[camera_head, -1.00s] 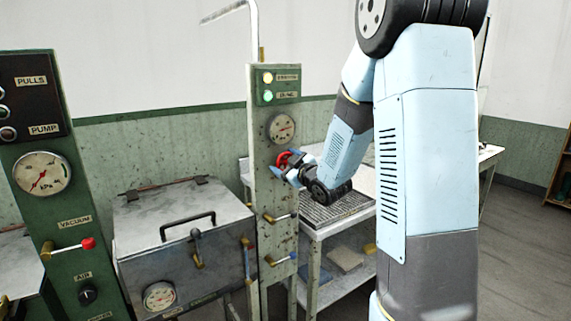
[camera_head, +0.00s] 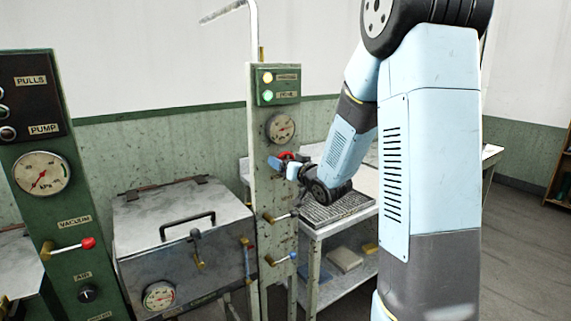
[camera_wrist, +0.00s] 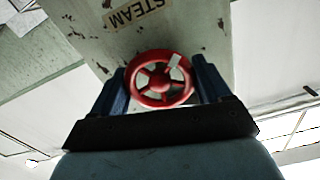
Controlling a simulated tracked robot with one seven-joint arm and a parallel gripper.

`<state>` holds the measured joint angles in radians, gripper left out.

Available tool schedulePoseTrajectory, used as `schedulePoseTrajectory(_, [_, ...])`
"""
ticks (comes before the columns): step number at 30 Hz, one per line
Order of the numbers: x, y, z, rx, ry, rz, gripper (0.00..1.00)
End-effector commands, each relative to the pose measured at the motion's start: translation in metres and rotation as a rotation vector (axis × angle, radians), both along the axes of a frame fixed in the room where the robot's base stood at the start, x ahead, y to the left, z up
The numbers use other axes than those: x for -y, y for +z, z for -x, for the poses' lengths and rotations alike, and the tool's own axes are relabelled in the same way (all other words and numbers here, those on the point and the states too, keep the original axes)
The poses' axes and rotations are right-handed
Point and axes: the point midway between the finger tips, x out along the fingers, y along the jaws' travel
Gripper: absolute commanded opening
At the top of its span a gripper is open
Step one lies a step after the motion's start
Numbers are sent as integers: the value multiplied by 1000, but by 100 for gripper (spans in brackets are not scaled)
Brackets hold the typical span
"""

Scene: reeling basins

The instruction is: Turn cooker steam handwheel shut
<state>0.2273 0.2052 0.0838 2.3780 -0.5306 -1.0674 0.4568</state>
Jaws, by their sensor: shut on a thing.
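The red steam handwheel (camera_wrist: 160,98) sits below the STEAM label on the worn post, with a small white mark on its rim at the upper right. In the head view the handwheel (camera_head: 287,156) is mostly hidden behind my gripper (camera_head: 284,168). In the wrist view my gripper (camera_wrist: 162,90) has its two blue fingers on either side of the wheel, shut on its rim. The post (camera_head: 262,205) stands upright beside the metal cooker (camera_head: 185,240).
A pressure gauge (camera_head: 282,128) is above the wheel, and two lit lamps sit at the post's top. Two levers stick out below, one with a blue tip (camera_head: 292,256). A vacuum panel (camera_head: 45,190) is at the left.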

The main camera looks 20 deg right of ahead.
Motion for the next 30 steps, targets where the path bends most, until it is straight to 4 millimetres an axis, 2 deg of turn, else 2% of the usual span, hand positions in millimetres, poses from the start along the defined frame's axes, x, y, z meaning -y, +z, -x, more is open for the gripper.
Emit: schedulePoseTrajectory(30, [4,-1,-1,-295,-7,-918,47])
